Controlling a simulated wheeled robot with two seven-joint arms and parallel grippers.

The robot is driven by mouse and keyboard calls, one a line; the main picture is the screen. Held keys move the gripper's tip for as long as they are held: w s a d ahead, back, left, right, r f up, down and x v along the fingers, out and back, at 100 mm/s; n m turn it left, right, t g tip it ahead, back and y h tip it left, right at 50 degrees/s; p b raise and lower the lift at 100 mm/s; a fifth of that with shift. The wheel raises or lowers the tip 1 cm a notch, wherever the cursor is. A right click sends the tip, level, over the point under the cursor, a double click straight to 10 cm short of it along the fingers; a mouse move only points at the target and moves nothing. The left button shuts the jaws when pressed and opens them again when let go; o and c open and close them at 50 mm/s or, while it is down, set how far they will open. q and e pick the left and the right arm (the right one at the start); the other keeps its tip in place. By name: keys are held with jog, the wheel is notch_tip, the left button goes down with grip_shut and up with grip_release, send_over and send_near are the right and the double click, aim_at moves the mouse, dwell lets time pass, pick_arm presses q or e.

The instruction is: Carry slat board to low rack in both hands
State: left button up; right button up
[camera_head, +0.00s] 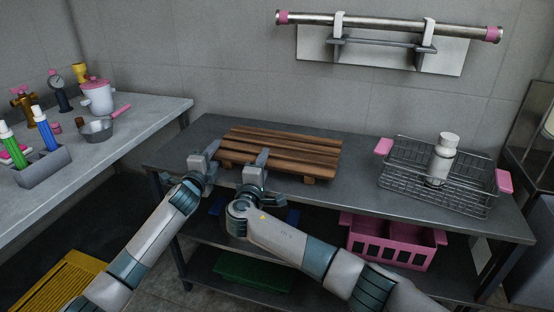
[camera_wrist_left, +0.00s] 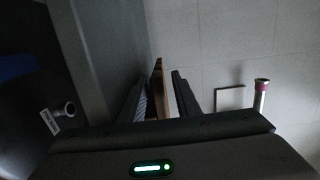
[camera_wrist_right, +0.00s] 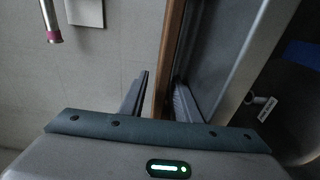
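The brown wooden slat board (camera_head: 280,150) lies flat on the grey metal table, on small feet. My left gripper (camera_head: 206,163) is at its near left corner, and my right gripper (camera_head: 260,170) is at its near edge, further right. In the left wrist view the board's edge (camera_wrist_left: 158,85) stands between the two open fingers (camera_wrist_left: 160,95), with a gap to the right finger. In the right wrist view the board's edge (camera_wrist_right: 168,60) is between the fingers (camera_wrist_right: 158,97), close to the right one. I cannot tell for sure which item is the low rack.
A wire basket (camera_head: 425,192) with pink handles holds a white bottle (camera_head: 443,158) on the table's right. A pink crate (camera_head: 392,247) and a green tray (camera_head: 250,272) are below. A yellow slatted piece (camera_head: 68,280) lies low at left. A side counter (camera_head: 150,112) stands left.

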pick_arm(q)
jog(key=shift+s, duration=0.15)
jog(key=s+a, duration=0.2)
jog(key=s, duration=0.9)
jog(key=shift+s+a, duration=0.15)
jog(key=shift+s, duration=0.15)
pick_arm(e)
jog(key=shift+s, duration=0.1)
jog(key=s+a, duration=0.2)
jog(key=s, duration=0.9)
jog(key=shift+s+a, duration=0.15)
jog(key=shift+s, duration=0.15)
pick_arm(q)
jog(key=shift+s, duration=0.1)
pick_arm(e)
jog(key=shift+s+f, duration=0.1)
jog(key=shift+s, duration=0.05)
